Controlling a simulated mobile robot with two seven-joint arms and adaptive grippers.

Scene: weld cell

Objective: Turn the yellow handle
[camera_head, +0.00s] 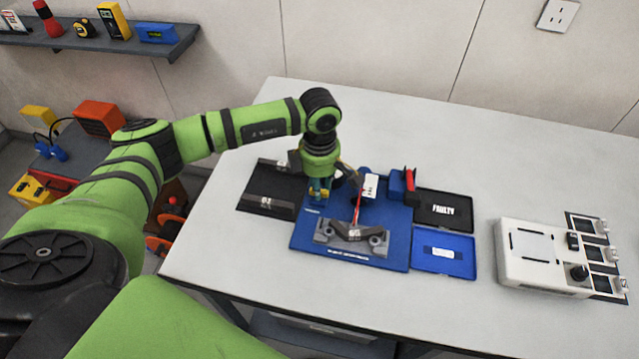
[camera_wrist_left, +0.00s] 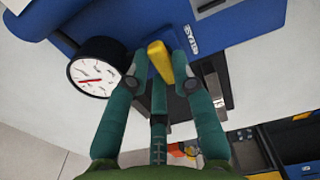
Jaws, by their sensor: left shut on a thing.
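The yellow handle (camera_wrist_left: 158,60) shows in the left wrist view, against a blue surface between my fingers. My left gripper (camera_wrist_left: 160,75) has teal fingers around it and is shut on it. In the head view my left gripper (camera_head: 319,191) points down at the back left of the blue base plate (camera_head: 305,240), and a little yellow shows between its fingers. The gripper hides most of the handle there. A round white gauge (camera_wrist_left: 94,77) with a red needle sits beside the handle in the left wrist view. My right gripper is not in view.
On the plate are a grey metal part (camera_head: 350,236), a white box (camera_head: 370,186) and a red-handled clamp (camera_head: 410,184). A black mat (camera_head: 262,203), a black FAULTY tray (camera_head: 462,221) and a blue tray (camera_head: 465,268) adjoin it. A white device (camera_head: 510,270) stands right. The table's back is clear.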

